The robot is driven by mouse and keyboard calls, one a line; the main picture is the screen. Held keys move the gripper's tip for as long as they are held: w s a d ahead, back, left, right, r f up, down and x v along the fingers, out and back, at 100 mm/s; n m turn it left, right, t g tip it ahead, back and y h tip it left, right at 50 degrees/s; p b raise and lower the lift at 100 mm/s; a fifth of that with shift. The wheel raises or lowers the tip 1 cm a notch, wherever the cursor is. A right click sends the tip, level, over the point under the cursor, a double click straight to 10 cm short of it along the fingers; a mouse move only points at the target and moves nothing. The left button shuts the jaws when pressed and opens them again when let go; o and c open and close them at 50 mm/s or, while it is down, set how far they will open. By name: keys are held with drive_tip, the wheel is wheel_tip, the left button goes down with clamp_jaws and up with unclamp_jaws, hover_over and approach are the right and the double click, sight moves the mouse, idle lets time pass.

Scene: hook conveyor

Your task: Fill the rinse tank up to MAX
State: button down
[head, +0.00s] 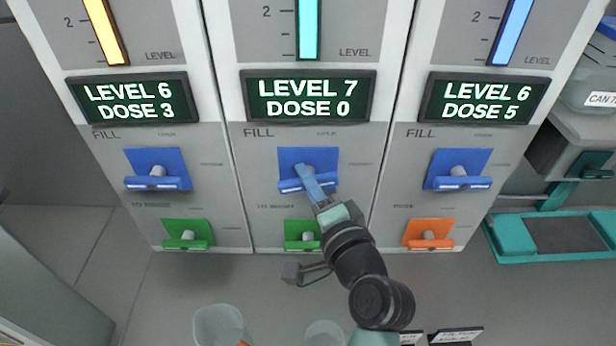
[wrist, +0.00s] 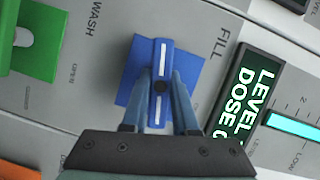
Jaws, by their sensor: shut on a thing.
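Three grey dispenser panels stand side by side in the head view. The middle one has a teal level bar (head: 309,28) and a display (head: 308,97) reading LEVEL 7, DOSE 0. My gripper (head: 304,174) is shut on the middle panel's blue FILL handle (wrist: 161,55), with one finger on each side of it in the wrist view. The handle looks slightly turned against its blue square plate (wrist: 134,75). A green handle (head: 302,245) sits below, partly behind my arm. Which panel feeds the rinse tank is not clear; the small labels are hard to read. The MAX mark is not visible.
The left display (head: 129,98) reads LEVEL 6, DOSE 3; the right display (head: 487,99) reads LEVEL 6, DOSE 5. Both have blue handles; the right panel's lower handle (head: 429,240) is orange. Clear cups (head: 219,325) stand at the bottom. A teal frame (head: 515,252) lies right.

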drive_tip(key=n+g+h+p, duration=0.1)
drive_tip(key=n+p, duration=0.1)
drive_tip(key=n, duration=0.2)
drive_tip(key=shift+h+p, duration=0.35)
drive_tip(key=shift+h, duration=0.05)
idle(0.4)
drive_tip(key=c, duration=0.7)
unclamp_jaws()
drive_tip(key=b+v, duration=0.1)
drive_tip(key=v, duration=1.2)
drive_tip(key=shift+r+b, duration=0.2)
drive_tip(key=shift+b, duration=0.2)
